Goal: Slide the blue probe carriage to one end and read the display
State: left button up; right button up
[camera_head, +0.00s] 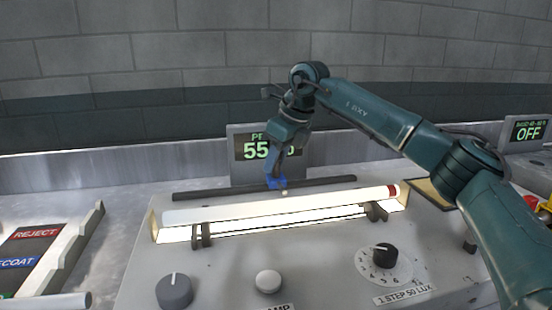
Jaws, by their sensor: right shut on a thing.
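The blue probe carriage (276,183) sits on a dark rail (330,181) behind a lit white glass tube (270,208), a little right of the rail's middle. My right gripper (278,172) comes down from above and is shut on the carriage. The display (243,146) stands behind the rail. My left gripper is not in view.
The grey console carries a dark knob (174,291), a white button (268,281) and a black dial (385,256). A tray marked REJECT (35,233) lies at left. A second display (529,132) reading OFF stands at far right. A brick wall closes the back.

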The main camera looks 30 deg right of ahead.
grip_shut()
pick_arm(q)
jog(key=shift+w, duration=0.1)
